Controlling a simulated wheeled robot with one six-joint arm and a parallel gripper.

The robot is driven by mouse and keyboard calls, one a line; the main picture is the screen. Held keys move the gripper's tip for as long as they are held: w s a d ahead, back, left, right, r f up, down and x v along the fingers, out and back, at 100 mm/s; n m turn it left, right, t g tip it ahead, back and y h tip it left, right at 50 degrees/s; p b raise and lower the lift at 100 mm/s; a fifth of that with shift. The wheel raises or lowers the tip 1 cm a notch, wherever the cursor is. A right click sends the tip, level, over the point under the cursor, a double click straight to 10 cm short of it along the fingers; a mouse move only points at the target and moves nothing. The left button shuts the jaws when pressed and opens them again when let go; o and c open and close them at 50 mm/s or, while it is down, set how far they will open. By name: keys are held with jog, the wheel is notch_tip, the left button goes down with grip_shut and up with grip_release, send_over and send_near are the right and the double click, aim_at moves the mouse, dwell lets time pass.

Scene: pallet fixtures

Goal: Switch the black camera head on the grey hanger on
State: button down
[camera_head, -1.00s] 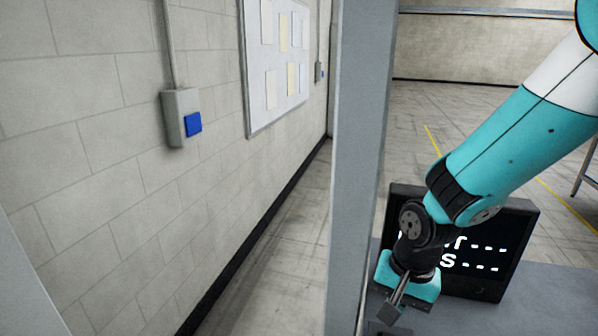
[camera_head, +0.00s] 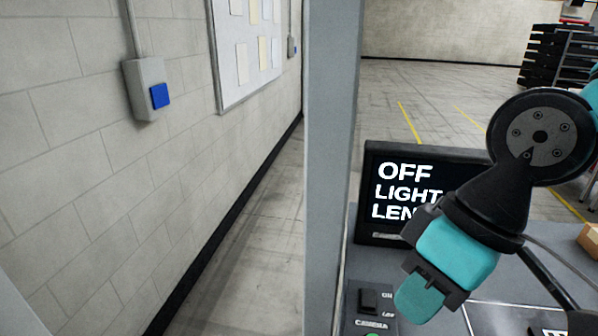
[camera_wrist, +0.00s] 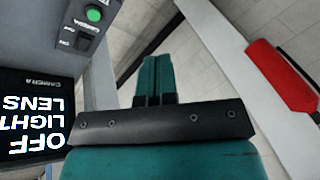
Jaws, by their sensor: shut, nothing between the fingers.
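I cannot make out the black camera head or its grey hanger in either view. A black monitor (camera_head: 372,228) on the grey bench reads OFF, LIGHT and LEN, the rest hidden behind my arm; the wrist view shows its screen (camera_wrist: 30,120) upside down with LENS readable. A panel marked CAMERA holds a black switch (camera_head: 368,300) with position labels beside it; it also shows in the wrist view (camera_wrist: 85,43). Below the label is a green button (camera_wrist: 93,13). My gripper (camera_head: 415,300) is shut and empty, pointing down just right of the switch, apart from it as far as I see.
A grey post (camera_head: 333,170) stands left of the bench. A grey wall box with a blue button (camera_head: 160,96) and a pinboard (camera_head: 245,50) are on the left wall. A cardboard box (camera_head: 591,241) lies at right. The wrist view shows a red bar (camera_wrist: 282,75).

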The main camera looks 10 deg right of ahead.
jog(key=shift+w, duration=0.1)
jog(key=n+h+b, duration=0.4)
jog(key=n, duration=0.3)
send_over(368, 293)
notch_tip(368, 293, down, 11)
jog(key=shift+r, duration=0.2)
notch_tip(368, 293, down, 14)
jog(key=shift+p, duration=1.15)
